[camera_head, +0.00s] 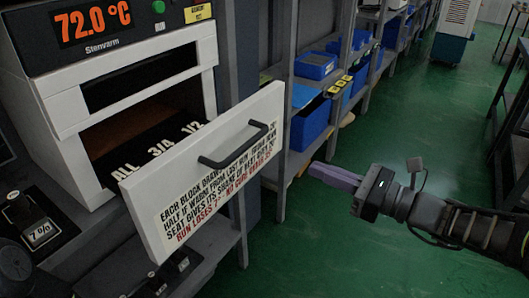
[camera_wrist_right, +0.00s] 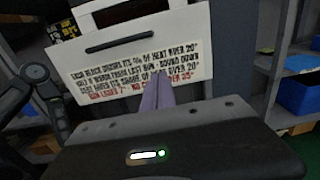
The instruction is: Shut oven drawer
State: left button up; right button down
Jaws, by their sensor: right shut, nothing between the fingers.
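The oven (camera_head: 120,75) is white with a dark top panel reading 72.0 °C, on the left in the head view. Its drawer (camera_head: 160,208) is pulled out toward me, with a white front, printed text and a dark bar handle (camera_head: 240,146). Labels ALL, 3/4 and 1/2 show inside the drawer. My right gripper (camera_head: 314,170) is shut and empty, to the right of the drawer front and apart from it in the head view. In the right wrist view its purple fingers (camera_wrist_right: 155,92) point at the drawer front (camera_wrist_right: 130,55), below the handle (camera_wrist_right: 120,40). The left gripper is not in view.
Grey shelves with blue bins (camera_head: 311,120) stand behind the drawer. The green floor (camera_head: 420,110) on the right is clear up to a dark rack (camera_head: 515,130).

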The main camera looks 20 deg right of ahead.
aim_at(260, 149)
jog(key=shift+w, duration=0.1)
jog(key=b+x, duration=0.1)
jog(key=x, duration=1.3)
jog(key=shift+f, duration=0.1)
jog(key=shift+w+a, duration=0.35)
jog(key=b+x, duration=0.4)
jog(key=x, duration=1.6)
jog(key=shift+d+f, duration=0.1)
jog(key=shift+r, duration=0.3)
jog(key=shift+r, duration=0.1)
jog(key=shift+d, duration=0.1)
